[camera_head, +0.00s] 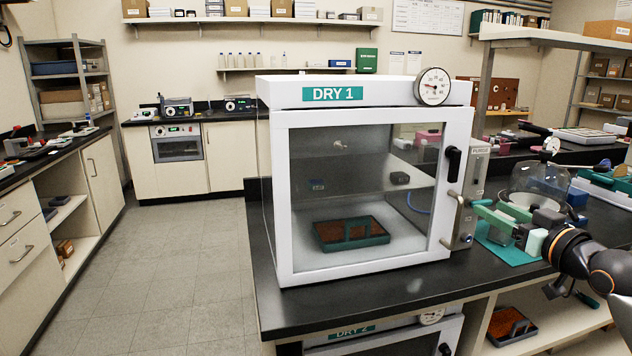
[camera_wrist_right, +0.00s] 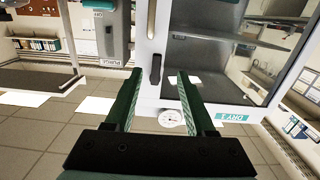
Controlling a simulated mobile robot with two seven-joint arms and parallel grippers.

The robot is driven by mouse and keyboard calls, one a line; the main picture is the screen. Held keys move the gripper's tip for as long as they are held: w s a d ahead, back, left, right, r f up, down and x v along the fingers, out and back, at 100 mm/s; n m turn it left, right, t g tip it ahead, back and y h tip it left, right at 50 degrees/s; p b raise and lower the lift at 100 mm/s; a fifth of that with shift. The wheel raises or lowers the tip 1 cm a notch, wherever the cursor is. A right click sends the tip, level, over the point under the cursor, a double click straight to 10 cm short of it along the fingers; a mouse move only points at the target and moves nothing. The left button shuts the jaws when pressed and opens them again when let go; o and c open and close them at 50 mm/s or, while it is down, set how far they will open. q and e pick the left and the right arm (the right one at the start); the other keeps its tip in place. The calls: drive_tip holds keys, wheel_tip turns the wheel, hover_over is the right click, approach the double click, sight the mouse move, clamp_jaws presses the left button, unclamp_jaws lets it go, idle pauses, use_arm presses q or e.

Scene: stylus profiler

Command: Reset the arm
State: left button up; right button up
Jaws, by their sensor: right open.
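My right arm (camera_head: 598,266) comes in from the right edge of the head view, over the black bench. Its gripper (camera_head: 480,210), with green fingers, points left towards the front right side of the DRY 1 cabinet (camera_head: 281,200). In the right wrist view the gripper (camera_wrist_right: 159,75) is open, with nothing held between its fingers. The cabinet door looks closed. My left gripper is not in view.
A tray (camera_head: 377,241) sits inside the cabinet. The grey PURGE box (camera_head: 475,175) stands at its right, close to my gripper. A glass dome (camera_head: 538,180) and a teal mat (camera_head: 512,255) are by my right wrist. The floor (camera_head: 175,290) at left is clear.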

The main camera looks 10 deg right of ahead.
drive_tip(key=s+a+f+g+p, duration=0.1)
drive_tip(key=s+a+f+p, duration=0.15)
drive_tip(key=f, duration=0.65)
drive_tip(key=s+a+f+g+p, duration=0.1)
drive_tip(key=s+a+f+g, duration=0.2)
drive_tip(key=f, duration=0.6)
drive_tip(key=s+a+f+p, duration=0.1)
drive_tip(key=s+a+f, duration=0.3)
drive_tip(key=f, duration=0.5)
drive_tip(key=s+a+f+g+p, duration=0.2)
drive_tip(key=s+a+f, duration=0.4)
drive_tip(key=s, duration=0.3)
drive_tip(key=s+a+f+g+p, duration=0.1)
drive_tip(key=s+a+f+p, duration=0.1)
drive_tip(key=s+a+f, duration=0.4)
drive_tip(key=s, duration=0.4)
drive_tip(key=shift+s+f+g, duration=0.2)
drive_tip(key=shift+g, duration=0.2)
